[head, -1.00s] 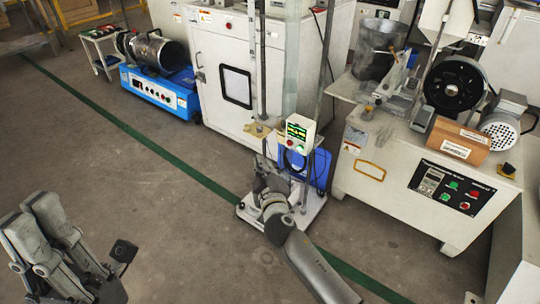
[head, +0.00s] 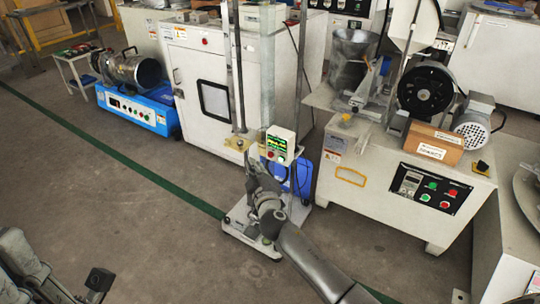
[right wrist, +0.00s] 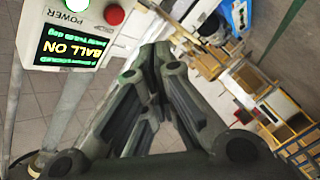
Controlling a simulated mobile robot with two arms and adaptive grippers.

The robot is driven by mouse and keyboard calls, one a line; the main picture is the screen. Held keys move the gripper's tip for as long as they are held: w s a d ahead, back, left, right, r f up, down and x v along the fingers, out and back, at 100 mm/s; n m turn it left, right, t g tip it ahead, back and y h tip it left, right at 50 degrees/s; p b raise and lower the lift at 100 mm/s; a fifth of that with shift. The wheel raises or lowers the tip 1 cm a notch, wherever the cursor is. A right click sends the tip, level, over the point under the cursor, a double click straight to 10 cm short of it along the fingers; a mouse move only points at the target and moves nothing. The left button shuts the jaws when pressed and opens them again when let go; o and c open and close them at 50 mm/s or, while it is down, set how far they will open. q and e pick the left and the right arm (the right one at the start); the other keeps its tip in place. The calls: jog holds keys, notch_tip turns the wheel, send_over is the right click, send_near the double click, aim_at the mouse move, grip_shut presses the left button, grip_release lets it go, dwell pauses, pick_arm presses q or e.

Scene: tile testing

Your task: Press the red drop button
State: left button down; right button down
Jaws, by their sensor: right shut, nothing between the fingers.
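The red button (right wrist: 114,14) is on the face of a white control box (head: 282,136), beside a pale round button (right wrist: 77,4). The box has a lit display (right wrist: 73,47) with the words "BALL ON" and stands on the drop tester's post. My right gripper (head: 250,156) is just left of the box and slightly below it. In the right wrist view its fingers (right wrist: 150,62) are together and empty, below and right of the red button and apart from it. My left gripper (head: 60,278) is cut off at the lower left, so its jaws are unclear.
The tester's white base (head: 240,222) stands on the floor, with a blue box (head: 303,178) behind the post. A grinding machine (head: 360,200) is close on the right. A white cabinet (head: 190,70) and blue machine (head: 140,110) stand behind left. The floor in front is clear.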

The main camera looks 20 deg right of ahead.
jog(key=shift+w+d, duration=1.05)
jog(key=shift+d, duration=0.3)
dwell(0.5)
jog(key=shift+w+d+b, duration=0.25)
jog(key=shift+d+b, duration=0.05)
jog(key=shift+w+d, duration=0.3)
jog(key=shift+d, duration=0.1)
dwell(0.7)
jog(key=shift+s+a, duration=0.1)
dwell(0.3)
jog(key=shift+s+a, duration=0.5)
jog(key=shift+a, duration=0.05)
jog(key=shift+s+a, duration=0.75)
jog(key=shift+a, duration=0.3)
jog(key=shift+s+a, duration=0.75)
jog(key=shift+a, duration=0.25)
